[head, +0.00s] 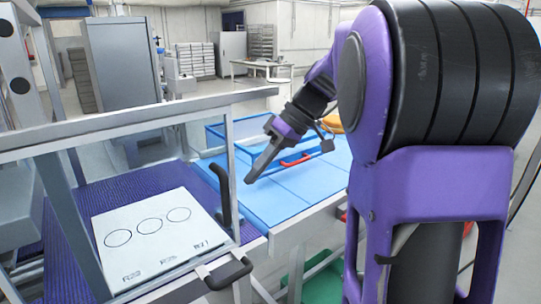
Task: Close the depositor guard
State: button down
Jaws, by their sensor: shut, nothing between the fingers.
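A grey metal-framed guard (150,119) stands over a dark purple belt at the left, its front open-looking or clear-panelled. I cannot tell how far the guard is open. A black upright handle (222,194) sits by its right post, and a second black handle (229,273) is low at the front edge. My gripper (250,180) is shut and empty, pointing down and left. It is just right of the upright handle, above the light blue surface, and appears apart from it.
A white plate with three circles (150,226) lies on the purple belt (95,194). A light blue work surface (300,192) extends right, with a blue-rimmed clear bin, a red handle (297,160) and an orange item (333,124) behind. My purple arm fills the right side.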

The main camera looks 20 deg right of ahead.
jog(key=shift+s+a, duration=0.5)
jog(key=shift+a, duration=0.4)
jog(key=shift+s+a, duration=0.5)
jog(key=shift+a, duration=0.4)
jog(key=shift+a, duration=0.1)
